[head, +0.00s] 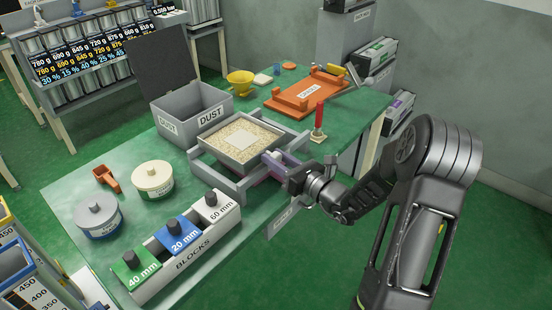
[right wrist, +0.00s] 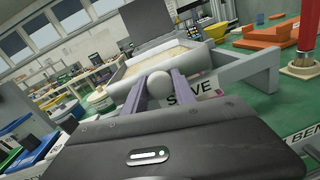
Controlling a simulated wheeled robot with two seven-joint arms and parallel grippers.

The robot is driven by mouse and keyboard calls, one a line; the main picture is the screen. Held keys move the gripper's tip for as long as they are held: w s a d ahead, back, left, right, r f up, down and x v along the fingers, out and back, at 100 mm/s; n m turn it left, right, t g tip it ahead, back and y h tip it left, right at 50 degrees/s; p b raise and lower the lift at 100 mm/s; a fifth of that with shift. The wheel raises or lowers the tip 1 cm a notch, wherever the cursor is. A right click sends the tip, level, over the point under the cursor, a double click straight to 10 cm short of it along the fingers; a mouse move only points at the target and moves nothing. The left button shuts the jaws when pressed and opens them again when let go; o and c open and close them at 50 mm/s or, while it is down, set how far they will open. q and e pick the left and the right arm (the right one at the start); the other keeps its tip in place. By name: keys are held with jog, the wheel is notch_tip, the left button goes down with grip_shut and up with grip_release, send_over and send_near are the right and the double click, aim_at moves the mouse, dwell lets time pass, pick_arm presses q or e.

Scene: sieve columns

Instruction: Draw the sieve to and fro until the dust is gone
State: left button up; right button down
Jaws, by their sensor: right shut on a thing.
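The sieve (head: 219,154) is a grey square tray on a grey frame (head: 226,183) on the green bench. It holds pale grains (head: 222,137) with a lighter square patch in the middle. In the right wrist view its rim (right wrist: 135,70) shows ahead of a round pale knob (right wrist: 158,79). My right gripper (head: 273,161) is shut on the sieve's knob at its near right side; its two fingers flank the knob in the wrist view (right wrist: 159,88). How much dust is among the grains I cannot tell. My left gripper is out of view.
An open grey dust box (head: 169,127) stands just behind the sieve. A block rack (head: 188,267), two lidded tubs (head: 153,180) and an orange scoop (head: 106,178) are at the left.

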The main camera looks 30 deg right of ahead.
aim_at(283, 140)
jog(key=d, duration=0.2)
jog(key=w+d+b, duration=0.1)
jog(key=d, duration=0.3)
jog(key=shift+w+d+f, duration=0.15)
jog(key=shift+w, duration=0.25)
jog(key=shift+w+d, duration=0.1)
jog(key=shift+d, duration=0.25)
jog(key=c, duration=1.3)
grip_release()
jog(key=shift+s+d+b, duration=0.2)
jog(key=shift+s+d, duration=0.05)
jog(key=shift+s, duration=1.05)
jog(key=shift+s+d+b, duration=0.2)
jog(key=shift+s, duration=1.05)
jog(key=shift+s+d+b, duration=0.2)
jog(key=shift+s+d, duration=0.05)
jog(key=shift+s, duration=1.05)
